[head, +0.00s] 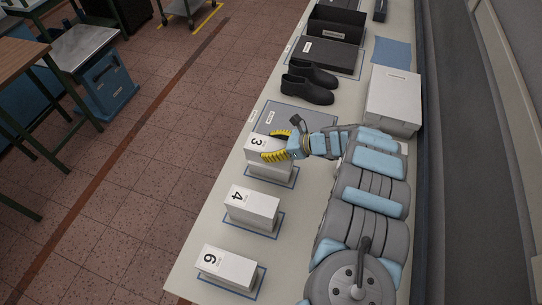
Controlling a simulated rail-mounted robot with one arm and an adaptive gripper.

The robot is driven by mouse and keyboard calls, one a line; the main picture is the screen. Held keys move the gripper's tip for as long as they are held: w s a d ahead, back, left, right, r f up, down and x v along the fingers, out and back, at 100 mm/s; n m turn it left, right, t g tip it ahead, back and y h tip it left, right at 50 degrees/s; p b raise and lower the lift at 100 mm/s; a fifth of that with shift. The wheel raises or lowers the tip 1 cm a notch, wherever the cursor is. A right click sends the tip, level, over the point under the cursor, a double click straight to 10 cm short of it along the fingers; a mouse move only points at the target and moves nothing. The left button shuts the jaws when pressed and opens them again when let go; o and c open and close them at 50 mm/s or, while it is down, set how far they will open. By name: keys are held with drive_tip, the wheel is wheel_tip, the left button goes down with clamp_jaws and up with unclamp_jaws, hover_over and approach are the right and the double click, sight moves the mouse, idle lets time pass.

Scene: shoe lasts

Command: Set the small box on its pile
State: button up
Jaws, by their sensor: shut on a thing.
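My gripper (272,145) has yellow ribbed fingers and is shut on a small white box (256,143) marked 3. This box is over a white pile (268,172) on a blue-edged mat. I cannot tell whether the box touches the pile or is slightly above it. The fingers hide part of the box's right side. A white pile marked 4 (251,209) stands on its own mat nearer the front, and a lower white pile marked 6 (227,267) stands nearest.
A large white box (393,96) stands on the table (213,222) to the right. Behind the gripper are a grey mat (282,117), black shoes (309,84), a dark box (326,54), an open black box (336,22) and a blue cloth (392,51).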

sight(271, 145)
drive_tip(key=shift+w+d+f+b, duration=0.1)
drive_tip(key=shift+w+f+b, duration=0.7)
drive_tip(key=shift+b, duration=0.65)
drive_tip(key=shift+w+f+b, duration=0.6)
drive_tip(key=shift+f+b, duration=0.3)
drive_tip(key=shift+b, duration=0.5)
drive_tip(key=shift+w+f, duration=0.1)
drive_tip(key=shift+w+f+b, duration=0.1)
drive_tip(key=shift+f+b, duration=0.05)
drive_tip(key=shift+b, duration=0.35)
wheel_tip(271, 145, down, 2)
drive_tip(key=shift+f+b, duration=0.25)
drive_tip(key=shift+b, duration=0.55)
drive_tip(key=shift+f, duration=0.35)
drive_tip(key=shift+r, duration=0.15)
drive_tip(key=o, duration=1.2)
drive_tip(key=shift+o, duration=0.2)
